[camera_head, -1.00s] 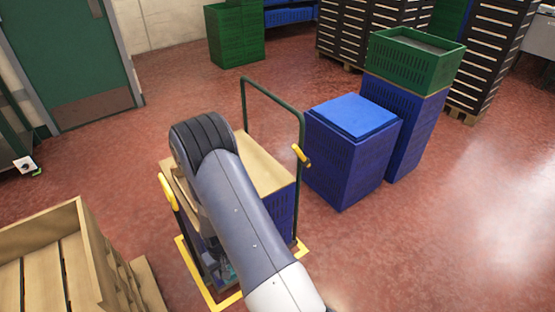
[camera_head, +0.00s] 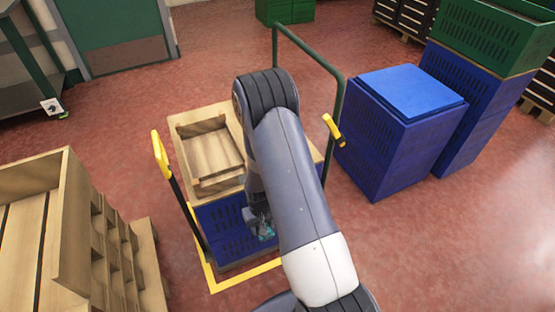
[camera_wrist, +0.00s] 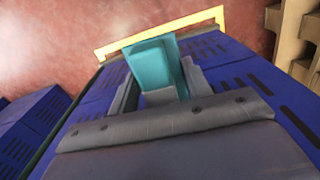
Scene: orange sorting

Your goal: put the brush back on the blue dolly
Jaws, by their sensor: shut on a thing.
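A teal piece, apparently the brush, shows in the wrist view (camera_wrist: 155,66) between the fingers of my gripper (camera_wrist: 160,85). In the head view, my gripper (camera_head: 258,222) is low against the near side of the blue crate (camera_head: 212,228), with the teal piece (camera_head: 267,233) at its tips. The blue crate stands on a trolley with a green handle frame (camera_head: 340,95), inside a yellow floor outline. Whether the trolley's own base is blue is hidden. My forearm covers the right part of the load. I cannot tell whether the brush touches the crate.
A wooden tray (camera_head: 182,140) sits on the blue crate. Yellow grips (camera_head: 160,155) stick up beside the trolley. A large wooden crate (camera_head: 75,215) stands at left, and blue crates (camera_head: 395,150) stack at right. Red floor is open behind the trolley.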

